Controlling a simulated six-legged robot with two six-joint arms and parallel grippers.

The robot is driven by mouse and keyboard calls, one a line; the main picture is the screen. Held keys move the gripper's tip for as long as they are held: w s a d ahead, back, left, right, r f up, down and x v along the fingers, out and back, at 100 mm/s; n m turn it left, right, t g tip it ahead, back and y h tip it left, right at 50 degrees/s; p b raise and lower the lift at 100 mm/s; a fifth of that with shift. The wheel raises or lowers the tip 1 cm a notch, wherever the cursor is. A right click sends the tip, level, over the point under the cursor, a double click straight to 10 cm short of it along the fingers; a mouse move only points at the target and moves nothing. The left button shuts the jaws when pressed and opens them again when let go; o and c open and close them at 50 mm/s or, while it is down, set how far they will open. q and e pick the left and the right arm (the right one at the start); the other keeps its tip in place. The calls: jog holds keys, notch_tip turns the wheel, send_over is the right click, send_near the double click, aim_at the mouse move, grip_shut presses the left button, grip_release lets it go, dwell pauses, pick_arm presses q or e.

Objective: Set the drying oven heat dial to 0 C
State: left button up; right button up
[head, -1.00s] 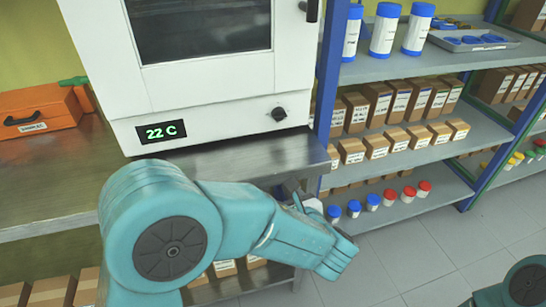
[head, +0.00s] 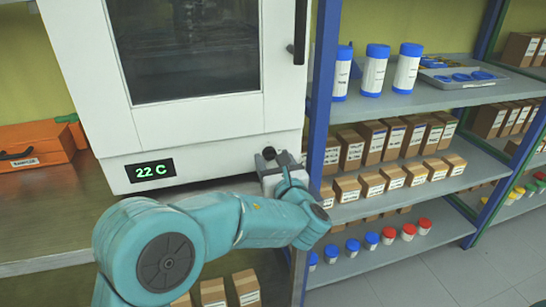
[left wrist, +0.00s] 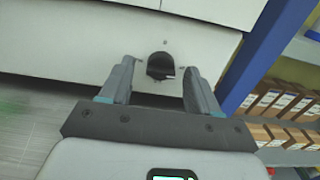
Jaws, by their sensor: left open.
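The white drying oven (head: 200,125) stands on the metal bench, and its green display (head: 151,170) reads 22 C. Its black heat dial (left wrist: 160,66) sits on the lower front panel in the left wrist view. In the head view, my left gripper (head: 276,157) is at the panel's lower right and partly covers the dial. In the left wrist view, my left gripper (left wrist: 160,80) is open, with one finger on each side of the dial and a gap to both. The dial's pointer setting is too small to read. My right gripper does not show.
A blue shelf post (head: 321,100) stands close to the right of the oven. Shelves beyond it hold small cartons (head: 375,140) and blue-capped bottles (head: 374,72). An orange case (head: 35,145) lies on the bench at left.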

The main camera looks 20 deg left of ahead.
pick_arm(q)
jog(key=shift+w+a, duration=0.35)
jog(key=shift+w, duration=0.3)
jog(key=c, duration=1)
jog(key=shift+f+n+b, duration=0.2)
jog(key=shift+n+b, duration=0.1)
jog(key=shift+b, duration=0.35)
jog(key=n+b, duration=0.6)
jog(key=b, duration=0.2)
jog(key=n+b, duration=0.6)
jog(key=b, duration=0.2)
jog(key=shift+s+a+f+n+b, duration=0.1)
jog(key=shift+f+n+b, duration=0.1)
jog(key=shift+n+b, duration=0.2)
jog(key=n+b, duration=0.2)
jog(key=shift+n, duration=0.4)
jog(key=shift+r+n+b, duration=0.1)
jog(key=shift+n+b, duration=0.7)
jog(key=shift+b, duration=0.05)
jog(key=shift+r, duration=0.1)
